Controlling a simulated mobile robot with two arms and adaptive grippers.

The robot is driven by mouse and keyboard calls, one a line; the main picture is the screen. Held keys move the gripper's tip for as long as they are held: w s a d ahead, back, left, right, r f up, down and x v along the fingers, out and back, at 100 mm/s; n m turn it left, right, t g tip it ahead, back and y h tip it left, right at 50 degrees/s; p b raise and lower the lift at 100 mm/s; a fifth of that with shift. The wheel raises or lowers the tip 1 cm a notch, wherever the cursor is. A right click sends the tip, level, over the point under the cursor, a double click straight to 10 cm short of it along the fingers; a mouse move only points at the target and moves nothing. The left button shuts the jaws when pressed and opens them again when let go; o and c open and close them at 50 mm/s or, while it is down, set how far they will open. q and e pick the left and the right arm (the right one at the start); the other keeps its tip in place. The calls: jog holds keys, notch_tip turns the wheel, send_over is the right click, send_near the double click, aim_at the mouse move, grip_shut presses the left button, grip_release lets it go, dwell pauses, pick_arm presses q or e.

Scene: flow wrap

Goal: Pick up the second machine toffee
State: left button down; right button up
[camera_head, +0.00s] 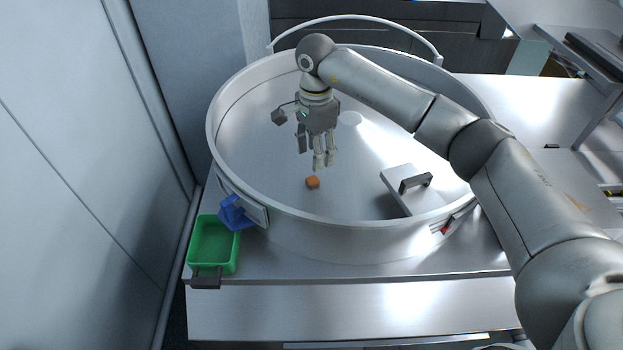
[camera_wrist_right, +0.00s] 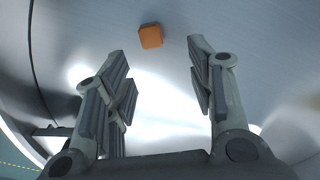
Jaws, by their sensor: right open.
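An orange-brown toffee (camera_head: 312,182) lies on the floor of the large round metal pan, toward its near side. It also shows in the right wrist view (camera_wrist_right: 151,36), at the top, just beyond the fingertips and roughly between them. My right gripper (camera_head: 325,163) hangs inside the pan, a little behind and above the toffee. In the right wrist view its fingers (camera_wrist_right: 160,48) are spread apart with nothing between them. No other toffee shows in the pan. My left gripper is not in view.
The round pan (camera_head: 340,225) has a high rim all around. A flat plate with a dark handle (camera_head: 415,182) is in the pan at right. A green tray (camera_head: 214,245) stands outside at front left, near a blue clip (camera_head: 236,213). A tall wall panel closes the left side.

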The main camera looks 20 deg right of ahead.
aim_at(317, 178)
jog(key=shift+s+f, duration=0.25)
jog(key=shift+f, duration=0.45)
jog(key=shift+f+p, duration=0.6)
jog(key=shift+p, duration=0.1)
jog(key=f+p, duration=0.2)
jog(key=f, duration=0.1)
jog(key=shift+s, duration=0.3)
jog(key=shift+f, duration=0.4)
jog(key=shift+w+f, duration=0.1)
jog(key=shift+f, duration=0.25)
jog(key=c, duration=0.9)
